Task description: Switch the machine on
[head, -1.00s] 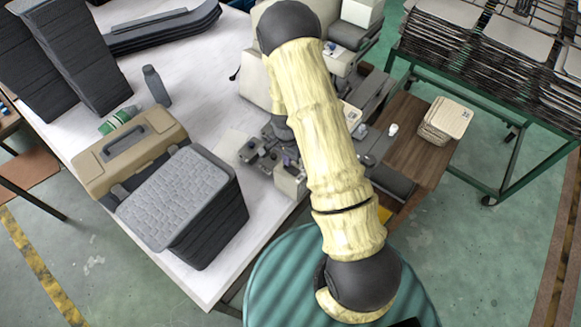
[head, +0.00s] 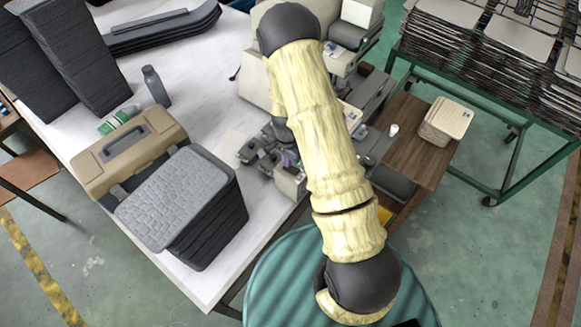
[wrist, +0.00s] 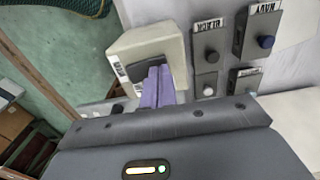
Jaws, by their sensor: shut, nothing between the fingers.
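The machine (head: 258,85) is a cream and grey unit at the table's far right edge, partly hidden behind my arm. In the wrist view, small grey switch panels carry labels reading BLACK (wrist: 208,25) and NAVY (wrist: 264,9).
A tan toolbox (head: 130,155) and a stack of grey trays (head: 180,200) stand on the white table left of my arm. A wooden stand (head: 405,135) holds a stack of pale cards (head: 446,120). A green-framed rack (head: 480,60) is at the right.

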